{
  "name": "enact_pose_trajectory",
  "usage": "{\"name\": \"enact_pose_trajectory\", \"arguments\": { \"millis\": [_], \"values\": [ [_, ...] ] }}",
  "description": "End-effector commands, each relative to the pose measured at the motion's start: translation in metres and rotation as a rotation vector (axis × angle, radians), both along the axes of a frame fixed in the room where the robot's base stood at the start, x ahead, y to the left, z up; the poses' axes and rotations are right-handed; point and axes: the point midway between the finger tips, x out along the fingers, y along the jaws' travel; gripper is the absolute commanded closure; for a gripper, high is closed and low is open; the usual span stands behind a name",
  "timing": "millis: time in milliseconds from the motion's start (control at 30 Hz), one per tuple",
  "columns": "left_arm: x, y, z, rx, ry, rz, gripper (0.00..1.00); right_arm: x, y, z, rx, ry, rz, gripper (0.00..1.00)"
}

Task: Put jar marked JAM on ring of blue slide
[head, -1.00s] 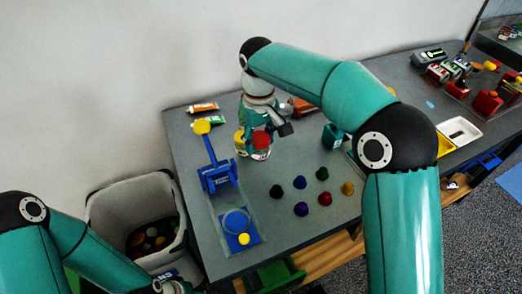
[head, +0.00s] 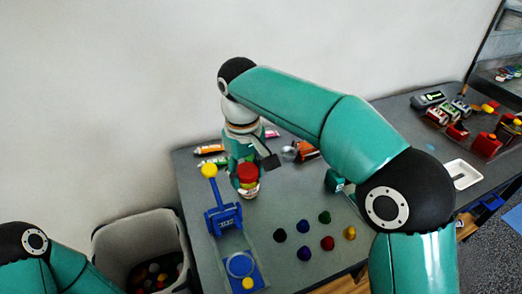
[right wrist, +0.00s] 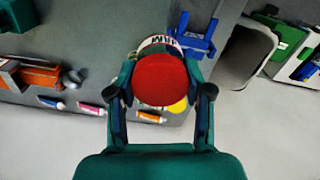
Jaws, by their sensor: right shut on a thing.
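My right gripper (head: 243,163) is shut on a red-lidded jar (head: 248,171). In the right wrist view the jar (right wrist: 160,80) sits between both fingers (right wrist: 161,92), and its white label, seen upside down, seems to read JAM. In the head view a yellow-lidded jar (head: 248,185) shows just below the held jar, partly covered. The blue slide lies to the left and front: a lever with a yellow knob (head: 208,170), a blue frame (head: 223,219) and a ring (head: 240,264) on a blue base. The ring is empty. My left gripper is out of view.
Several coloured cone-like pieces (head: 304,226) stand right of the slide. A grey bin (head: 140,240) stands left of the table. Tubes (head: 209,149) lie at the back. A white tray (head: 463,173) and red items (head: 486,145) are at the far right.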

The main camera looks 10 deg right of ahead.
Motion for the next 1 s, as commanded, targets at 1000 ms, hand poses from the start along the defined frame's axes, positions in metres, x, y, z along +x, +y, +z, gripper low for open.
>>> {"name": "enact_pose_trajectory", "arguments": {
  "millis": [1000],
  "values": [
    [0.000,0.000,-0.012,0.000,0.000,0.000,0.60,-0.109,0.043,-0.101,0.015,0.010,-0.001,0.86]
  ]
}}
